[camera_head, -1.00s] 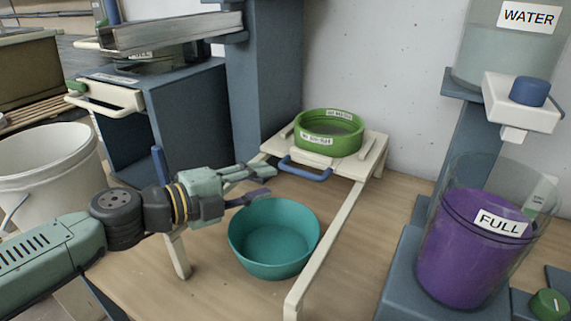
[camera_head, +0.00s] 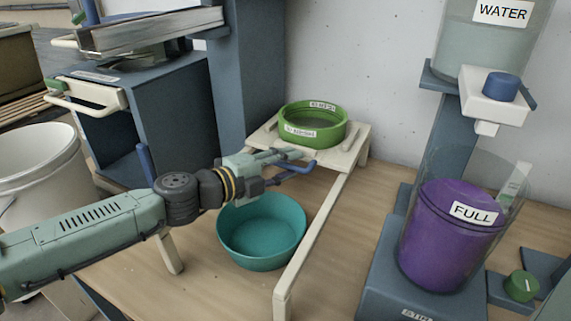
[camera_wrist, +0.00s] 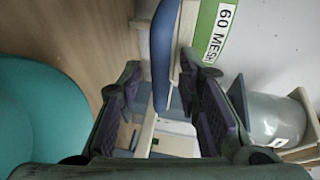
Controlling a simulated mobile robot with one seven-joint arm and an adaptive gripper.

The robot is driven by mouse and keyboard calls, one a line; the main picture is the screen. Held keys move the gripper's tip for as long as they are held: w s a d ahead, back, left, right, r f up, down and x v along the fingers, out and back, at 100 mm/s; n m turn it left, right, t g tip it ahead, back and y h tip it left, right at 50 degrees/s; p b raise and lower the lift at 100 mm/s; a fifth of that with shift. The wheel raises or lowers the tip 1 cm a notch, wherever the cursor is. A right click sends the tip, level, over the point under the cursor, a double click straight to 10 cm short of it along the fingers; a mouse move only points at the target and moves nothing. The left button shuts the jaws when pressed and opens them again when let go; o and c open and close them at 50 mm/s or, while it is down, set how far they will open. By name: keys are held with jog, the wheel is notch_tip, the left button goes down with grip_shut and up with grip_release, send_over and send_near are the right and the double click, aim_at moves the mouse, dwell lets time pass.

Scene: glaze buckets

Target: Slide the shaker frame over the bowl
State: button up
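The shaker frame (camera_head: 326,220) is a cream stand with long rails and a blue front handle (camera_head: 303,168). A green sieve (camera_head: 313,134) sits on its platform at the back; its "60 MESH" label shows in the wrist view. The teal bowl (camera_head: 262,236) is on the table at the near end of the frame, left of the right rail. My gripper (camera_head: 292,166) is at the handle, above and behind the bowl. In the wrist view my gripper (camera_wrist: 165,100) is open, with the blue handle (camera_wrist: 162,55) between its fingers and gaps on both sides.
A blue cabinet (camera_head: 165,120) and a white bucket (camera_head: 40,165) are at left. Table is clear between the rail and blue base.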

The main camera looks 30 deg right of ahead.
grip_shut()
dwell(0.8)
